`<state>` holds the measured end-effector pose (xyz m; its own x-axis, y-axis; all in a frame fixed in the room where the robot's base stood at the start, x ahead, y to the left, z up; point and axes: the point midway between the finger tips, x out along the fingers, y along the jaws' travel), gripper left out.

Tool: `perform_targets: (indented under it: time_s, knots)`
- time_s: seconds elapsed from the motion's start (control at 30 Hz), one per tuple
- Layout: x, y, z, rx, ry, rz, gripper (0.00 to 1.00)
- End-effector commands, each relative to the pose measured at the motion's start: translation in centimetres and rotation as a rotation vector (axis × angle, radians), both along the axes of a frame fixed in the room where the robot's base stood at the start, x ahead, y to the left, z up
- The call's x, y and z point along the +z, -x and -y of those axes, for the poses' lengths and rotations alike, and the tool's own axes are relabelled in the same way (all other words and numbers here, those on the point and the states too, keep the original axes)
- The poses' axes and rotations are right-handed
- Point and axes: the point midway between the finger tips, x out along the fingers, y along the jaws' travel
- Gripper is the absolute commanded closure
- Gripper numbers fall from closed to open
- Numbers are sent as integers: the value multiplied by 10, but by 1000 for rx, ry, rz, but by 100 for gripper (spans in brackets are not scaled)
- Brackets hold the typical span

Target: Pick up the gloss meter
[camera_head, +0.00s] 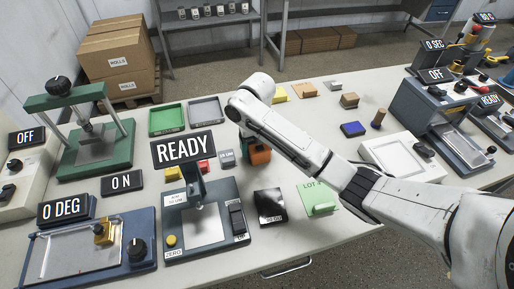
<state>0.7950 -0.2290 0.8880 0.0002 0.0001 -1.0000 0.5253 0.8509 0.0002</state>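My gripper (256,140) points down over the middle of the table, just right of the grey block. Its fingers are mostly hidden behind my white arm, so I cannot see whether they are open or shut. An orange block-like object (260,156) with dark sides shows right under my gripper; it may be the gloss meter, but no label on it is readable. I cannot tell whether my fingers touch it. A black tile (270,206) marked with GU lies in front of it. A green LOT block (318,199) lies to the tile's right.
A READY device (205,222) with a grey plate stands front left of my gripper. Green (167,119) and grey trays (205,111) lie behind left. A blue block (353,129) and a brown cylinder (378,119) stand right. The white table (300,250) is bare along its front middle.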

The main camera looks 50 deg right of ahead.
Motion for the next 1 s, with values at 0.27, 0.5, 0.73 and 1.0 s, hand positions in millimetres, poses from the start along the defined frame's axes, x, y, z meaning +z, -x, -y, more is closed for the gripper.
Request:
perform_targets:
  time_s: [0.27,0.5,0.73,1.0]
  knots:
    - [0,0,0,0,0,0,50]
    - [1,0,0,0,1,1,72]
    - [1,0,0,0,1,1,72]
    - [17,-1,0,1,2,3,72]
